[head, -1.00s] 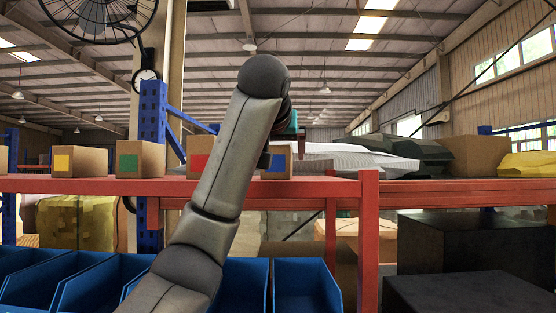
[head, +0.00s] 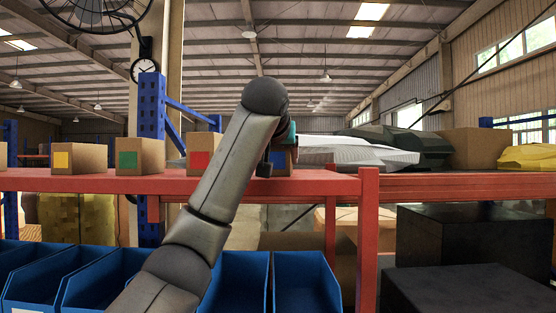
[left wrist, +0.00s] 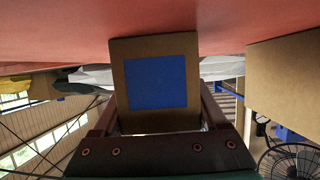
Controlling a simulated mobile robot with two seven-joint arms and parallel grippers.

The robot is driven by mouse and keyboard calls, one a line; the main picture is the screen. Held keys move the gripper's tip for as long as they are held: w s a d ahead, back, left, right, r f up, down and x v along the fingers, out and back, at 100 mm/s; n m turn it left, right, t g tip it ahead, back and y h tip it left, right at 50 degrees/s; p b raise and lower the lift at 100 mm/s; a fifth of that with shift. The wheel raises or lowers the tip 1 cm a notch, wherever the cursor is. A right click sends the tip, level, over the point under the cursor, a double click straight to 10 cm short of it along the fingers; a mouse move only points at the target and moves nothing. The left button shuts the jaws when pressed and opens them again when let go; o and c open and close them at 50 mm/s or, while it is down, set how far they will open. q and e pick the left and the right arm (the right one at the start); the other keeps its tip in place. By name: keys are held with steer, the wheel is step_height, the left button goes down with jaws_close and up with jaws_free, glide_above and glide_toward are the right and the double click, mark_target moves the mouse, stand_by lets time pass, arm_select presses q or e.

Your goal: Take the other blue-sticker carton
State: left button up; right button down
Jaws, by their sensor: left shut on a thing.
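The blue-sticker carton (head: 281,158) stands at the right end of the red shelf, mostly hidden behind my left arm in the head view. In the left wrist view the carton (left wrist: 157,85) fills the middle, its blue square facing the camera. My left gripper (left wrist: 160,118) has a finger on either side of it and is shut on it. The carton appears to be still at the shelf surface. In the head view the fingers are hidden behind the wrist. My right gripper is not in view.
Cartons with red (head: 203,148), green (head: 141,156) and yellow (head: 80,158) stickers stand left on the shelf (head: 100,184). Grey wrapped goods (head: 350,152) lie behind to the right. Blue bins (head: 303,283) stand below. A red post (head: 367,240) stands right of the bins.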

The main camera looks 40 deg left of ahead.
arm_select(q)
steer(key=c, duration=0.6)
steer(key=shift+r, duration=0.1)
steer(key=shift+c, duration=0.6)
steer(key=shift+r, duration=0.1)
